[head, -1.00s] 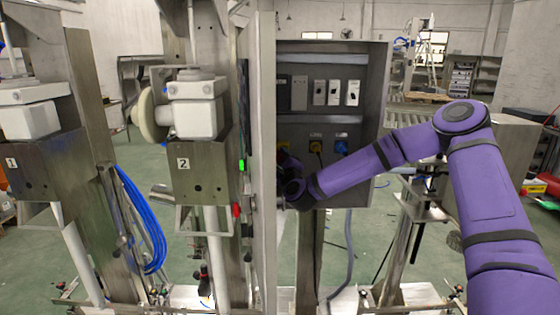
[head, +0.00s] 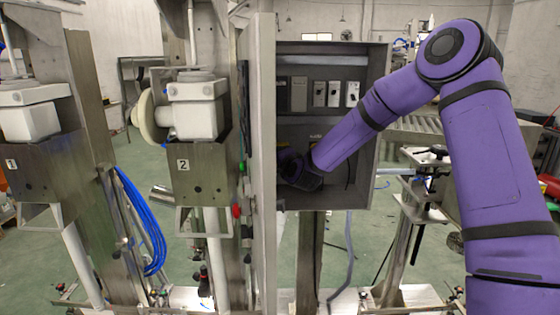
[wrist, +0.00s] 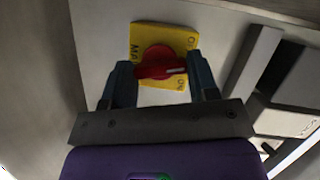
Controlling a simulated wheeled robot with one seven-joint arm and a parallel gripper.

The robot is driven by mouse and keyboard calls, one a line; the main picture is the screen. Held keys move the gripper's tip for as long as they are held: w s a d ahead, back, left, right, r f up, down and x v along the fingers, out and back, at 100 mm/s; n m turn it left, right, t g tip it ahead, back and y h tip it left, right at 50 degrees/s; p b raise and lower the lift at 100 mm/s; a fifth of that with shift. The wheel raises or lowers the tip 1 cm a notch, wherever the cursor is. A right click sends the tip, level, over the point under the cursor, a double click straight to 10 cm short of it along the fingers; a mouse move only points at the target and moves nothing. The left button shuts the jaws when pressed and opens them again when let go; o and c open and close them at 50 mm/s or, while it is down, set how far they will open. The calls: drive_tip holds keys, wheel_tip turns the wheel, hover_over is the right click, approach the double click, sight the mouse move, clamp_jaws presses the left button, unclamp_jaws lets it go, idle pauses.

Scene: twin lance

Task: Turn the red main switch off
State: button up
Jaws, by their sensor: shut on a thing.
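The red main switch (wrist: 158,62) is a round knob with a bar handle on a yellow plate (wrist: 145,34) in the wrist view. The bar lies nearly level across the picture, with a pale mark at its right end. Lettering on the plate is only partly readable. My gripper (wrist: 161,75) has one finger at each end of the bar and is shut on the switch handle. In the head view the switch and my fingers are hidden; my wrist is just right of the panel edge, in front of the grey cabinet (head: 377,110).
A tall pale panel (head: 263,150) stands edge-on beside my wrist. White modules (head: 335,93) sit in the cabinet above my forearm. A steel column labelled 2 (head: 197,180) and blue hoses (head: 148,230) are at left. In the wrist view, grey boxes (wrist: 290,90) stand at right.

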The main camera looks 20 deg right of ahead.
drive_tip(key=n+g+h, duration=0.1)
drive_tip(key=n, duration=0.3)
drive_tip(key=shift+a+r, duration=0.1)
drive_tip(key=shift+a, duration=0.05)
drive_tip(key=shift+g+h, duration=0.3)
drive_tip(key=shift+h, duration=0.1)
drive_tip(key=o, duration=0.9)
drive_tip(key=shift+s, duration=0.1)
drive_tip(key=v, duration=1)
drive_tip(key=shift+s, duration=0.3)
drive_tip(key=shift+r, duration=0.1)
